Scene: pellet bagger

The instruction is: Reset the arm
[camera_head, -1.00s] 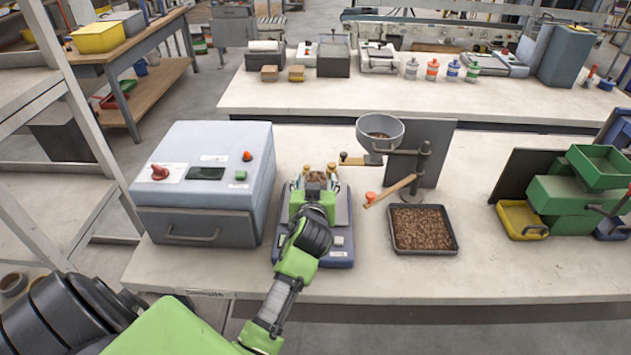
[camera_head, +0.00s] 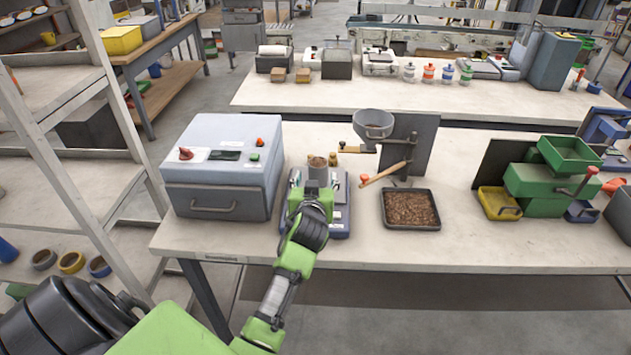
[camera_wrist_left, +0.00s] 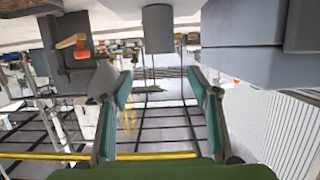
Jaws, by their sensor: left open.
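My left gripper (camera_head: 316,189) is at the front of the blue scale (camera_head: 339,214). Its fingers are open, and it also shows in the left wrist view (camera_wrist_left: 159,84) with nothing between its pads. A grey cup (camera_head: 317,170) with brown contents stands on the scale just beyond the fingers. In the left wrist view, which looks upside down, the cup (camera_wrist_left: 158,28) lies ahead of the fingertips, apart from them. My arm and gripper hide part of the scale. My right gripper is not in view.
A grey machine box (camera_head: 222,165) stands left of the scale. The bench front is clear.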

